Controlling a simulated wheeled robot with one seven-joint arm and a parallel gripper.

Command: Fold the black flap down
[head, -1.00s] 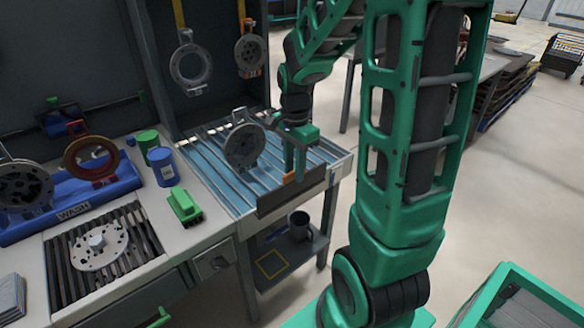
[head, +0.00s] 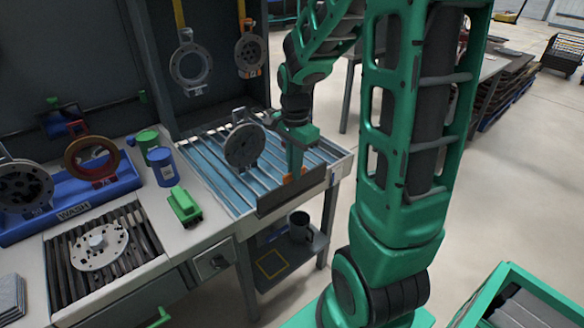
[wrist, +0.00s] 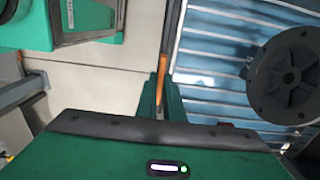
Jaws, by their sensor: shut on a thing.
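The black flap (head: 275,200) stands upright along the front edge of the slatted blue conveyor table (head: 210,180). An orange tab (head: 291,179) sits at its upper edge. My gripper (head: 296,172) points down over that edge and is shut on the flap at the orange tab. In the wrist view the flap (wrist: 173,35) shows nearly edge-on as a dark strip, with the orange tab (wrist: 160,82) between my green fingers (wrist: 160,98). The fingers hide part of the tab.
A dark round flanged part (head: 244,146) stands on the slats left of my gripper; it is close on the right in the wrist view (wrist: 290,78). Open floor lies to the right.

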